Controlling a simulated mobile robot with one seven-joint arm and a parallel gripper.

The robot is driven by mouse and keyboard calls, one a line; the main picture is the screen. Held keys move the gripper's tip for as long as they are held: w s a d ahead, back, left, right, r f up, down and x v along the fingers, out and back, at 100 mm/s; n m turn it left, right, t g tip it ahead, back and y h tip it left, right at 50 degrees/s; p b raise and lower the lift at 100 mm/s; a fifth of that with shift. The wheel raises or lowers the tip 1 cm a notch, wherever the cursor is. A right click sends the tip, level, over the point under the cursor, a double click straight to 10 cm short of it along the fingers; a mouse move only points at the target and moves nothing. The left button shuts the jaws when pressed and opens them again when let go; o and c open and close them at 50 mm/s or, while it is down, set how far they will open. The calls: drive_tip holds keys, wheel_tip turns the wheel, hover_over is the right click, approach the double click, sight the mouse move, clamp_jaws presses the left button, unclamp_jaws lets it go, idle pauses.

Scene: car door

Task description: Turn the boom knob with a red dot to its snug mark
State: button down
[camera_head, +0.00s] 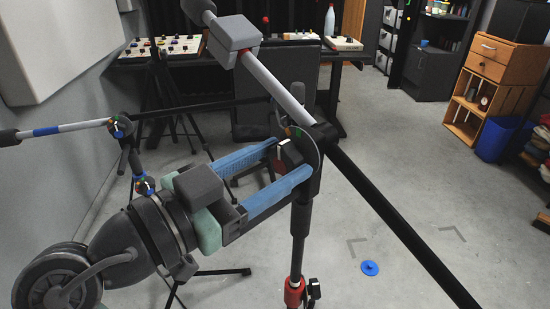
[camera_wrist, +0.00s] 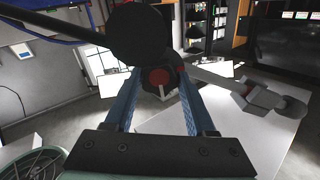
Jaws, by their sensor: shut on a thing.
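The boom knob (camera_head: 284,153) is dark with a red face and a pale pointer line. It sits at the joint of a black stand and its boom. It also shows in the wrist view, where the red dot of the knob (camera_wrist: 160,77) and the white line below it face me. My gripper (camera_head: 290,158), with two blue fingers, is shut on the knob, one finger on each side; the fingers also show in the wrist view. A round disc (camera_head: 312,142) behind the knob has small coloured marks at its upper edge. I cannot tell which is the snug mark.
The boom (camera_head: 275,85) slopes up left to a grey box (camera_head: 234,40). Another stand at left has knobs with coloured marks (camera_head: 120,125). A blue disc (camera_head: 370,268) lies on the floor. Workbenches and shelves stand behind; the floor at right is mostly clear.

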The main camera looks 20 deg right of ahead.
drive_tip(key=n+p, duration=0.3)
drive_tip(key=n, duration=0.1)
drive_tip(key=shift+r+n, duration=0.15)
drive_tip(key=shift+n, duration=0.15)
drive_tip(key=shift+n+p, duration=1.15)
drive_tip(key=shift+n, duration=0.05)
drive_tip(key=shift+f, duration=0.2)
drive_tip(key=shift+c, duration=1.1)
unclamp_jaws()
drive_tip(key=shift+a, duration=0.15)
drive_tip(key=v, duration=1.2)
drive_tip(key=shift+s+a, duration=0.2)
drive_tip(key=shift+a, duration=0.1)
